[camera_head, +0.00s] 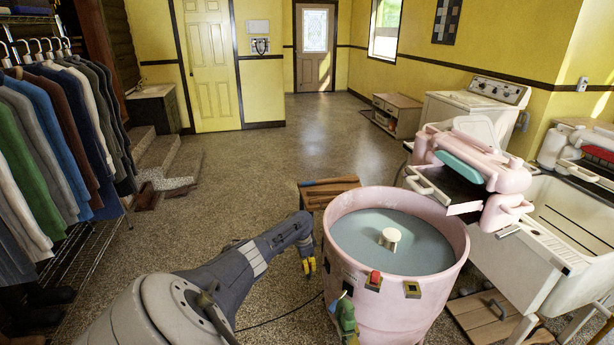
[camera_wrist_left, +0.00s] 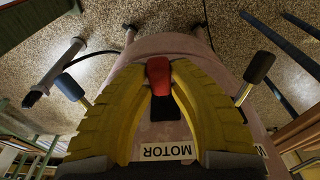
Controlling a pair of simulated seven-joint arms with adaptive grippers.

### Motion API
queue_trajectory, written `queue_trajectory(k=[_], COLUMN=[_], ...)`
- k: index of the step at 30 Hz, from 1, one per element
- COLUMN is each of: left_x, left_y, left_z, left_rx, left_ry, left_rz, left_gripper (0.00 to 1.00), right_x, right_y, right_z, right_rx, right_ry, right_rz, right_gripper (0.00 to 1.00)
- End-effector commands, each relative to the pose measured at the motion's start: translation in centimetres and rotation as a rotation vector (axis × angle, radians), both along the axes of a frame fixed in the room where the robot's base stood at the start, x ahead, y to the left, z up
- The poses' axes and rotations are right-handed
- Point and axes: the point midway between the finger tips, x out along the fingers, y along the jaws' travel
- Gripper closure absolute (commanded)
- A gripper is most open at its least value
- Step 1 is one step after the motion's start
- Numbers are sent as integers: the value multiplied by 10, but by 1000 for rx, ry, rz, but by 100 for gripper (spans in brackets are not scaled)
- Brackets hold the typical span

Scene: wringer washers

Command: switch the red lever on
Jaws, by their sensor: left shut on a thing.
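In the left wrist view a red lever (camera_wrist_left: 158,72) stands on the side of a pink washer tub (camera_wrist_left: 192,45), above an upside-down MOTOR label (camera_wrist_left: 167,151). My left gripper (camera_wrist_left: 158,85) has its yellow fingers shut on the red lever, one on each side. In the head view the pink tub (camera_head: 452,235) holds grey water and a pale central post. My left gripper (camera_head: 309,266) is low beside the tub's left side there; the lever in its fingers is hidden. My right gripper is not in view.
A pink wringer (camera_head: 470,160) stands over the right side. A white sink (camera_head: 575,220) is at right. Hanging clothes (camera_head: 50,150) line the left. The floor behind the tub is mostly clear.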

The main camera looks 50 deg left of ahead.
Motion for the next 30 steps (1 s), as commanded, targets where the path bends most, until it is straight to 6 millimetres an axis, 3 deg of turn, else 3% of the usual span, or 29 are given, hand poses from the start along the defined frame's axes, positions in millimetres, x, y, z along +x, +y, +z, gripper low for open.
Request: queue_trajectory(k=[18, 19, 24, 30], left_x=[4, 4, 4, 4], left_y=[-3, -3, -3, -2], left_z=[8, 8, 8, 8], left_rx=[37, 37, 37, 38], left_ry=[101, 101, 101, 101], left_rz=[1, 1, 1, 1], left_gripper=[100, 76, 57, 55], right_x=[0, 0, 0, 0], right_y=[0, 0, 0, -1], right_z=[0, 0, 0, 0], right_rx=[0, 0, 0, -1], right_ry=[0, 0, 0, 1], right_rz=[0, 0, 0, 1], right_gripper=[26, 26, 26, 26])
